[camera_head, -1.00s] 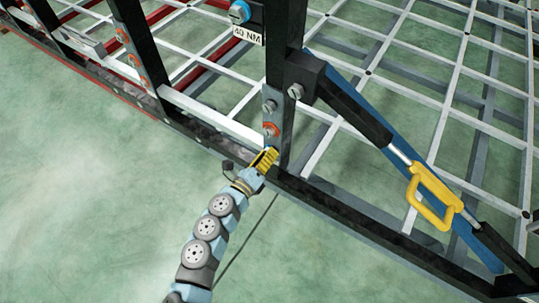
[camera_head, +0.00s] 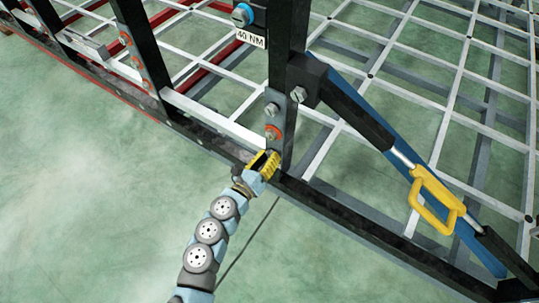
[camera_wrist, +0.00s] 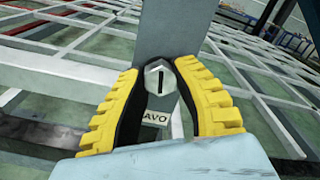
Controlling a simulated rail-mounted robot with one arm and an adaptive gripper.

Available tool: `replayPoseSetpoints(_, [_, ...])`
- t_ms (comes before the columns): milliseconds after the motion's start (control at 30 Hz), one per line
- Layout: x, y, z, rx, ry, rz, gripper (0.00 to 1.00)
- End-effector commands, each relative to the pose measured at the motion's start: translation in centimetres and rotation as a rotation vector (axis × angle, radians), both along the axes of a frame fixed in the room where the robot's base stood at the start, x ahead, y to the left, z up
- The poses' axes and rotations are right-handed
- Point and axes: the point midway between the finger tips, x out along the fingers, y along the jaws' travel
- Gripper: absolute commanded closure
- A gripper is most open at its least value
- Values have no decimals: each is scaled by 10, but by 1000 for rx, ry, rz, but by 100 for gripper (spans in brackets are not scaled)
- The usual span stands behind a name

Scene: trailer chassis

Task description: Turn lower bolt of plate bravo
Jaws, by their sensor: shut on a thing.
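Plate bravo (camera_head: 272,120) is a grey upright strip on the black post, with a grey bolt (camera_head: 271,109) near its top and an orange ring (camera_head: 273,132) below that. My gripper (camera_head: 265,157) is at the plate's lower end and hides the lower bolt in the head view. In the wrist view the lower bolt (camera_wrist: 160,77) is a silver hex head with a dark upright line on its face. The yellow ribbed fingers of my gripper (camera_wrist: 161,72) are shut on it from both sides. A label (camera_wrist: 155,118) reading "AVO", partly covered, sits just below the bolt.
A black bracket (camera_head: 306,80) with a bolt and a strut with a yellow handle (camera_head: 435,203) stand right of the plate. A "40 NM" label (camera_head: 250,38) is above. A black lower rail (camera_head: 340,218) runs behind my gripper. The green floor at left is clear.

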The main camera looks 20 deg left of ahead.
Motion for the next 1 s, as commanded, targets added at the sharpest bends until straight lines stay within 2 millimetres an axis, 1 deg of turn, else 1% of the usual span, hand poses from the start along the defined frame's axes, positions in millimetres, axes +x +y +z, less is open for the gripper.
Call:
replayPoseSetpoints(33, [1, -1, 4, 1, -6, -4, 100])
replayPoseSetpoints(200, [1, -2, 4, 0, -5, -5, 100])
replayPoseSetpoints(233, [1, -2, 4, 0, -5, -5, 68])
replayPoseSetpoints(267, [1, -2, 4, 0, -5, -5, 60])
replayPoseSetpoints(300, [1, -1, 4, 0, -5, -4, 48])
replayPoseSetpoints(333, [1, -1, 3, 0, -5, -4, 41])
replayPoseSetpoints(633, [0, -1, 1, 0, -1, -2, 41])
replayPoseSetpoints(733, [-4, 0, 1, 0, -1, -2, 41])
replayPoseSetpoints(867, [-17, 3, 0, 1, 0, 0, 41])
replayPoseSetpoints(1000, [-38, 8, 0, 0, 1, 2, 41])
